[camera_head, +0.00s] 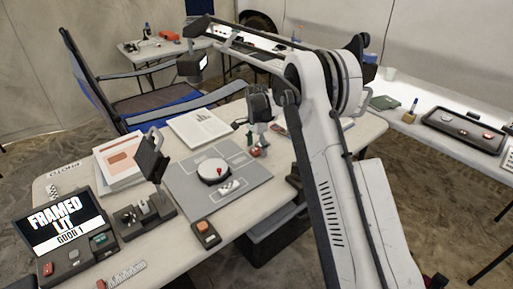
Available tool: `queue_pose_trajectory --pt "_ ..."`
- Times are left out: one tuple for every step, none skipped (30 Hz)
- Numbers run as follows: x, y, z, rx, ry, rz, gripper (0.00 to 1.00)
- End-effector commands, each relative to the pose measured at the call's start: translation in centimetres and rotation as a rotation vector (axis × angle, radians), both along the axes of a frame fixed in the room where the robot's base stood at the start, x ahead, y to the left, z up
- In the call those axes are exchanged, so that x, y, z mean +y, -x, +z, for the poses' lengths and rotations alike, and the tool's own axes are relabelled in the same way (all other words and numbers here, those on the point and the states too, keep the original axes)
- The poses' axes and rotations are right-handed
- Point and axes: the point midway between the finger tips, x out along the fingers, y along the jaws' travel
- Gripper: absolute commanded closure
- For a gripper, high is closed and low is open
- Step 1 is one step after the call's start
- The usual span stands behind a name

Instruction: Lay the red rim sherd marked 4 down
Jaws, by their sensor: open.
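My gripper (257,141) points down over the upper right part of the grey mat (190,203) and is open. A small red piece (254,153) lies at its fingertips, low at the mat's edge. It looks like the red rim sherd, but I cannot read a number on it. Whether the fingers touch it I cannot tell. A white round disc (209,174) on the mat bears another small red thing (220,172).
A scale bar (230,187) lies by the disc. A screen (58,225), papers (118,163), an open book (197,128) and an orange-topped box (206,233) surround the mat. A dark tray (440,125) holding reddish pieces stands on the right table.

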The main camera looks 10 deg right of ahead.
Motion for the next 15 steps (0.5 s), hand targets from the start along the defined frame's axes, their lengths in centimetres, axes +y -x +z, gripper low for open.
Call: queue_pose_trajectory --pt "0.0 0.0 0.5 0.000 0.000 0.000 0.35" --pt "0.0 0.0 0.8 0.000 0.000 0.000 0.35" --pt "0.0 0.0 1.2 0.000 0.000 0.000 0.35" --pt "0.0 0.0 1.6 0.000 0.000 0.000 0.35" --pt "0.0 0.0 2.0 0.000 0.000 0.000 0.35" --pt "0.0 0.0 2.5 0.000 0.000 0.000 0.35" --pt "0.0 0.0 2.8 0.000 0.000 0.000 0.33" --pt "0.0 0.0 3.2 0.000 0.000 0.000 0.30" --pt "0.0 0.0 3.6 0.000 0.000 0.000 0.30" --pt "0.0 0.0 3.8 0.000 0.000 0.000 0.30" --pt "0.0 0.0 4.0 0.000 0.000 0.000 0.30" --pt "0.0 0.0 4.1 0.000 0.000 0.000 0.30" --pt "0.0 0.0 4.1 0.000 0.000 0.000 0.30" --pt "0.0 0.0 4.2 0.000 0.000 0.000 0.30" --pt "0.0 0.0 4.1 0.000 0.000 0.000 0.30"
